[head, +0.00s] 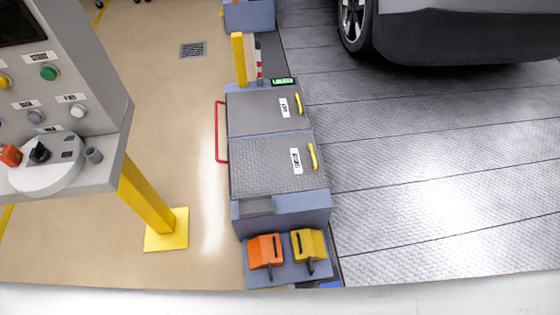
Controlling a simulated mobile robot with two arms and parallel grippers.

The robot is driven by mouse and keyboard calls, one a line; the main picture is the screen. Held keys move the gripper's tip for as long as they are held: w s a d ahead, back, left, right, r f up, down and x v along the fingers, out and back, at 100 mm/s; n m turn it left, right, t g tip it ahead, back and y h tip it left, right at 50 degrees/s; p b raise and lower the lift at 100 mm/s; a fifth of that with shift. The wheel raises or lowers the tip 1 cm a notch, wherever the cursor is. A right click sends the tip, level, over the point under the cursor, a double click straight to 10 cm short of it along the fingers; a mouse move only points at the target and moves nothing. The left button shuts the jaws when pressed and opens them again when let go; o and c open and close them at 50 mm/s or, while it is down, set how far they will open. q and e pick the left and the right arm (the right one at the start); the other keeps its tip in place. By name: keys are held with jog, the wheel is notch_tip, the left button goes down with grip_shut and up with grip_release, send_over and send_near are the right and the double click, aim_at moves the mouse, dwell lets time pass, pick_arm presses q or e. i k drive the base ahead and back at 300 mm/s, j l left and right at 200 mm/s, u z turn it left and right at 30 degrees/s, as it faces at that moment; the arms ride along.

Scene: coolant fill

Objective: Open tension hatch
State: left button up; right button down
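A low blue-grey cabinet (305,207) stands on the floor in the middle of the head view. Its top carries two grey textured hatches, a far one (255,110) and a near one (265,165). Both lie flat and closed. Each has a white label, with lettering too small to read surely, so I cannot tell which is the tension hatch. A yellow handle sits at the right edge of the far hatch (298,104) and another at that of the near hatch (313,156). Neither of my grippers is in view.
A control console (105,115) on a yellow post (147,197) stands left. A red rail (217,131) runs along the cabinet's left side. Orange (265,250) and yellow (308,245) boxes sit at its near end. A dark vehicle (450,35) stands back right. Metal floor on the right is clear.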

aim_at(286, 163)
jog(key=l+z, duration=0.2)
jog(key=z, duration=0.2)
jog(key=l+z, duration=0.2)
jog(key=z, duration=0.2)
jog(key=l+z, duration=0.25)
jog(key=z, duration=0.15)
jog(key=l+z, duration=0.25)
jog(key=z, duration=0.2)
jog(key=i+l, duration=1.05)
jog(key=i+j+u, duration=0.1)
jog(key=i+u, duration=0.35)
jog(key=i+l+u, duration=0.1)
jog(key=i+u, duration=0.35)
jog(key=i+l+u, duration=0.2)
jog(key=i+u, duration=0.2)
jog(key=i+j+u, duration=0.1)
jog(key=i+u, duration=0.7)
jog(key=i, duration=0.15)
jog(key=i+l+u, duration=0.25)
jog(key=i+u, duration=0.15)
jog(key=i, duration=0.05)
